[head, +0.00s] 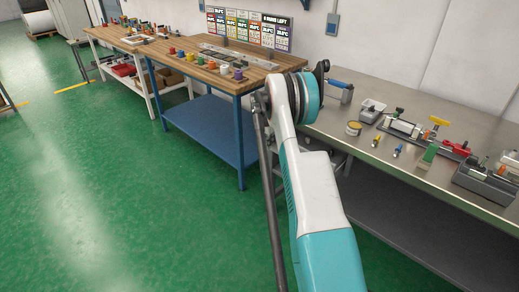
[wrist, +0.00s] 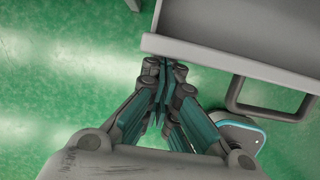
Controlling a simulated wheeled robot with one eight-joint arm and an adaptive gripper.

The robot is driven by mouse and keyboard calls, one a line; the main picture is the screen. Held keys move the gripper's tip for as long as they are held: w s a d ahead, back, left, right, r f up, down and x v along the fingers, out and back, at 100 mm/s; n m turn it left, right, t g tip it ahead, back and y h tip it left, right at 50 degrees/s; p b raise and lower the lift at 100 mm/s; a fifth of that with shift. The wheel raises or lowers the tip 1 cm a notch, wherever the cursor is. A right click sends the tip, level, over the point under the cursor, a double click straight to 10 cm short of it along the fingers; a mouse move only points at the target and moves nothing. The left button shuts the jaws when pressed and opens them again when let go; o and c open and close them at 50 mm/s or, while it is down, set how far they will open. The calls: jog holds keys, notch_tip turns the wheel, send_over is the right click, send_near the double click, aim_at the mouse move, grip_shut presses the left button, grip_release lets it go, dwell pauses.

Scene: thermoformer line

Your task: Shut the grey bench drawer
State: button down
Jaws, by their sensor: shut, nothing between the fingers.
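The grey bench drawer (wrist: 229,61) fills the upper right of the wrist view. It stands pulled out, with its front edge and the inside behind it showing. A dark grey loop handle (wrist: 268,112) sticks out from its front, right of my gripper. My gripper (wrist: 163,64) is shut and empty. Its fingertips are at the left part of the drawer's front edge; I cannot tell whether they touch it. In the head view my arm covers the area by the bench's left end, and neither the drawer nor the fingers can be made out clearly.
A grey metal bench (head: 384,160) with tools and small parts stands at the right. A wooden-topped blue bench (head: 241,85) with coloured pots stands left of it. A white-framed bench (head: 119,45) is farther back. The green floor (head: 120,200) at the left is clear.

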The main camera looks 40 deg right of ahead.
jog(key=shift+w+d, duration=0.2)
jog(key=shift+d, duration=2.05)
